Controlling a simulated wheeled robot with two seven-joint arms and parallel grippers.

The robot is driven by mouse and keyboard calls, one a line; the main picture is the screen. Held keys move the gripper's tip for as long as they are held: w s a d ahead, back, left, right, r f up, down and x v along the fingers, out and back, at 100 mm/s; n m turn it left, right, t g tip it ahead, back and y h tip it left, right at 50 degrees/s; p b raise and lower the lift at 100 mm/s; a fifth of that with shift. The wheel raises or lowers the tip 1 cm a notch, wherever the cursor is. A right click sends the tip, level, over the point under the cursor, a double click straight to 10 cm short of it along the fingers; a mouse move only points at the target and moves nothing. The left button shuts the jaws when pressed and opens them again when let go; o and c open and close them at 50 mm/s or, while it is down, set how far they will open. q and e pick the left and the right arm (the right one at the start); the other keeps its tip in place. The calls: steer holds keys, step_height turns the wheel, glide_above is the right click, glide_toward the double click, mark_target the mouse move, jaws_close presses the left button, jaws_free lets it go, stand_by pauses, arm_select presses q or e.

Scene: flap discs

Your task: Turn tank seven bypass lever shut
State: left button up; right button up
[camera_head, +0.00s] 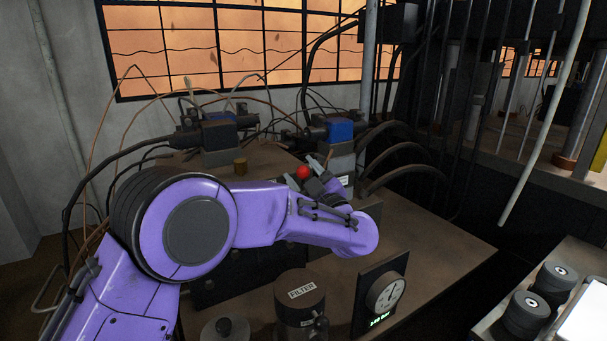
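A round red knob (303,172), which looks like a lever's end, shows behind my arm near the middle of the bench. My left arm comes in from the left, and its gripper (306,173) is right at the knob, with grey finger parts on either side of it. I cannot tell whether the fingers touch it or are shut on it. The lever's shaft is hidden by my arm. Just behind stands a unit with a blue block (340,131) and a small white label too small to read. No tank number is legible. My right gripper is not in view.
A canister marked FILTER (301,298) and a dial gauge (385,294) are in front. Cables loop behind. The bench's right part (440,245) is clear. Black flap discs (526,312) stand at right.

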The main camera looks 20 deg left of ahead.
arm_select(q)
steer(key=b+v, duration=0.2)
steer(key=v, duration=0.8)
steer(key=shift+s+d+b, duration=0.2)
steer(key=shift+b, duration=0.15)
